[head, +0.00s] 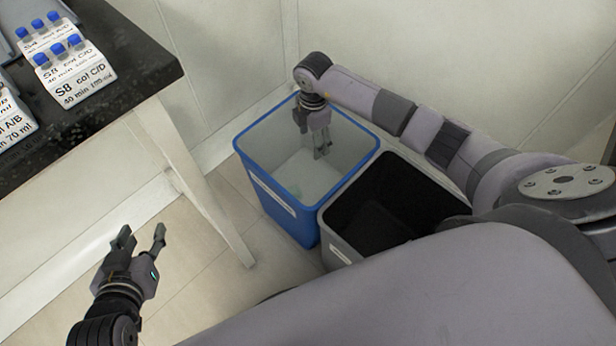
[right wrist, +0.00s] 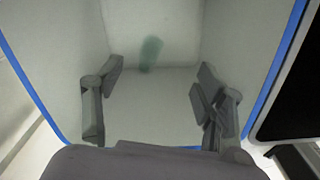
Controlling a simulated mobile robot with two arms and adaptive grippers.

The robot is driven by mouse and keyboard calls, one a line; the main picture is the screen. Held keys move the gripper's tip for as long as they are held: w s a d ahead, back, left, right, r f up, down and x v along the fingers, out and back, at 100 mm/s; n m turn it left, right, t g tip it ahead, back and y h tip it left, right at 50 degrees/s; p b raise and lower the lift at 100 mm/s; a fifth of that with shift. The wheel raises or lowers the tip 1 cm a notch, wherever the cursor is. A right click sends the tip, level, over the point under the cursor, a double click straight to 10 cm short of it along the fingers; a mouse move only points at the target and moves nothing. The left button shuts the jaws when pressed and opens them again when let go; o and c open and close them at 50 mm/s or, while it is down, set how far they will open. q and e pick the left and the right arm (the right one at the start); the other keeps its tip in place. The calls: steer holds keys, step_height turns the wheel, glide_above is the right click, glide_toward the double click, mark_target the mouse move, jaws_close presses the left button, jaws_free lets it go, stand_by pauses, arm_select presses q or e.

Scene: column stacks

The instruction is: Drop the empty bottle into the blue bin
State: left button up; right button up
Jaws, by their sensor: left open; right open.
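The blue bin (head: 263,187) stands on the floor by the wall, and its blue rim also shows in the right wrist view (right wrist: 27,82). My right gripper (head: 322,153) points down into the bin's opening. Its fingers are open and apart in the right wrist view (right wrist: 158,82), with nothing between them. A small green, see-through bottle (right wrist: 151,52) shows beyond the fingertips, inside the bin and clear of the gripper. Whether it touches the bin's bottom is hard to tell. My left gripper (head: 141,238) is open and empty at the lower left, away from the bin.
A grey bin with a black inside (head: 392,204) stands right beside the blue bin. A dark-topped table (head: 110,108) at the upper left carries labelled racks with blue-capped items (head: 72,72). A pale table leg (head: 190,170) stands left of the bins. Walls close in behind.

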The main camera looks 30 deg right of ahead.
step_height(320, 180, up, 12)
stand_by(0.6)
stand_by(0.5)
